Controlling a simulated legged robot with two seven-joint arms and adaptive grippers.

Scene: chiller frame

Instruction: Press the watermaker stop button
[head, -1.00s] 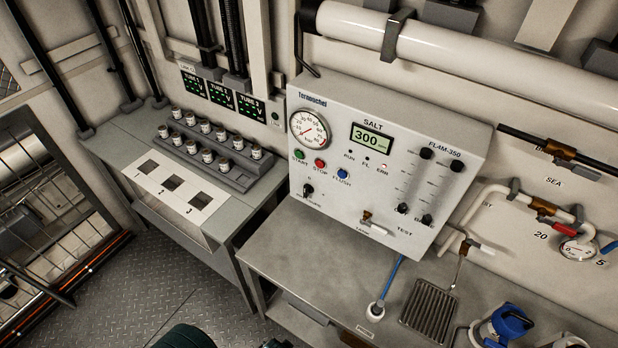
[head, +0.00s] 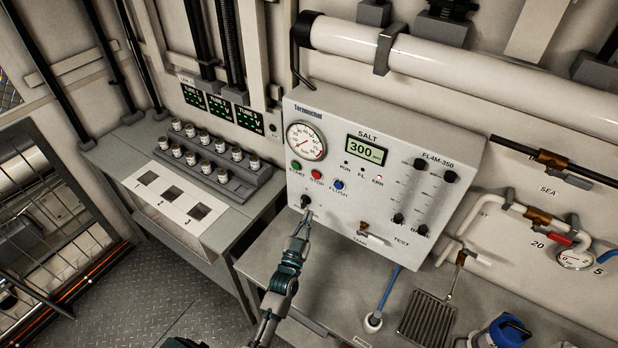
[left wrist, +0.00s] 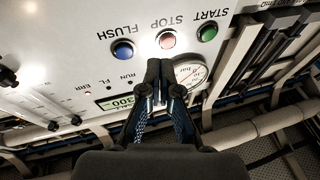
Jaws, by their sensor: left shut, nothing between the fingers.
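The white watermaker panel (head: 385,140) stands on the bench. Its red STOP button (head: 316,175) sits between the green START button (head: 296,166) and the blue FLUSH button (head: 338,184). My left gripper (head: 306,215) is shut and empty, its fingertips below the STOP button beside the black knob (head: 305,201). In the left wrist view the panel is upside down; the shut fingertips (left wrist: 160,64) appear just under the STOP button (left wrist: 167,40) in the picture, overlapping the gauge's edge. The gap to the panel cannot be judged. My right gripper is not in view.
A pressure gauge (head: 306,141) is above the buttons, with a SALT display (head: 366,150) to its right. A small tap (head: 364,228) sticks out low on the panel. A rack of vials (head: 215,160) stands on the left bench. A drip grate (head: 428,318) lies at right.

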